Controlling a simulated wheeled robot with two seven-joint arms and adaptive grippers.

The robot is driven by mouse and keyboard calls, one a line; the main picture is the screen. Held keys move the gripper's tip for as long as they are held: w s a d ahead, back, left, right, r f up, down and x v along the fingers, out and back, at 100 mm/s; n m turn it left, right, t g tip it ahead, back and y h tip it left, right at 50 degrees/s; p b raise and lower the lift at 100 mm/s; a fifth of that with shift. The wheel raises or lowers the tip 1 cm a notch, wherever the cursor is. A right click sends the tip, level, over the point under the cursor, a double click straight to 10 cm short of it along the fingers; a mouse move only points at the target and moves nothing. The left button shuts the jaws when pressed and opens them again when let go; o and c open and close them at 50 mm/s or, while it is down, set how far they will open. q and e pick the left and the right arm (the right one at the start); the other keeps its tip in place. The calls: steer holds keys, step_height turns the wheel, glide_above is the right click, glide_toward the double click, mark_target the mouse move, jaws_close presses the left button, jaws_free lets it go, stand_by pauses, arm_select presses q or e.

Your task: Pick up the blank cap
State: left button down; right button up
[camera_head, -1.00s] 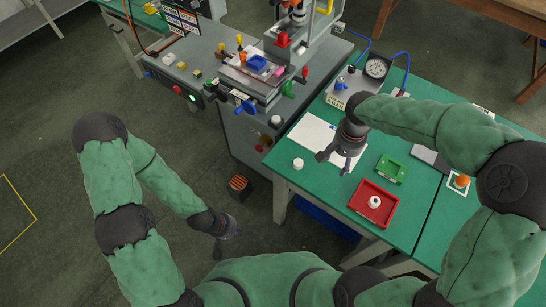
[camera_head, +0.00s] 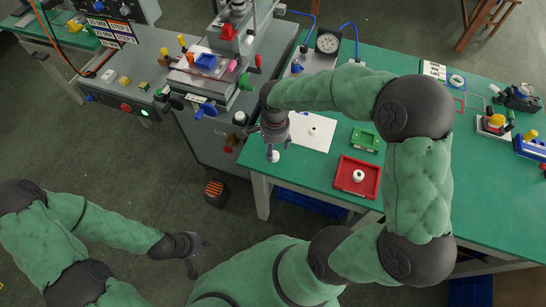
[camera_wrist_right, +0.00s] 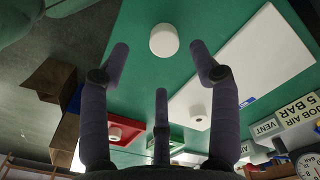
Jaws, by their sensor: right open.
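A plain white round cap (camera_head: 273,156) stands on the green table near its front left corner. It also shows in the right wrist view (camera_wrist_right: 164,40), just beyond the fingertips and apart from them. My right gripper (camera_head: 273,146) is right above this cap, open and empty; its spread fingers show in the right wrist view (camera_wrist_right: 160,62). A second white cap (camera_head: 312,130) stands on the white sheet (camera_head: 318,143), and a third (camera_head: 358,176) sits in the red tray (camera_head: 345,189). My left gripper (camera_head: 199,255) hangs over the floor, open and empty.
The pad printer (camera_head: 208,75) stands left of the table. A green tray (camera_head: 364,140) lies behind the red tray. A gauge box (camera_head: 318,58) stands at the back. The table's front left edge is close to the cap.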

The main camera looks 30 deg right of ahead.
mark_target(274, 155)
steer(key=f+b, duration=0.1)
steer(key=f, duration=0.1)
steer(key=f+b, duration=0.1)
steer(key=f, duration=0.2)
steer(key=shift+w+d+f+b, duration=0.1)
steer(key=shift+w+f+b, duration=0.2)
steer(key=shift+b, duration=0.1)
steer(key=c, duration=0.8)
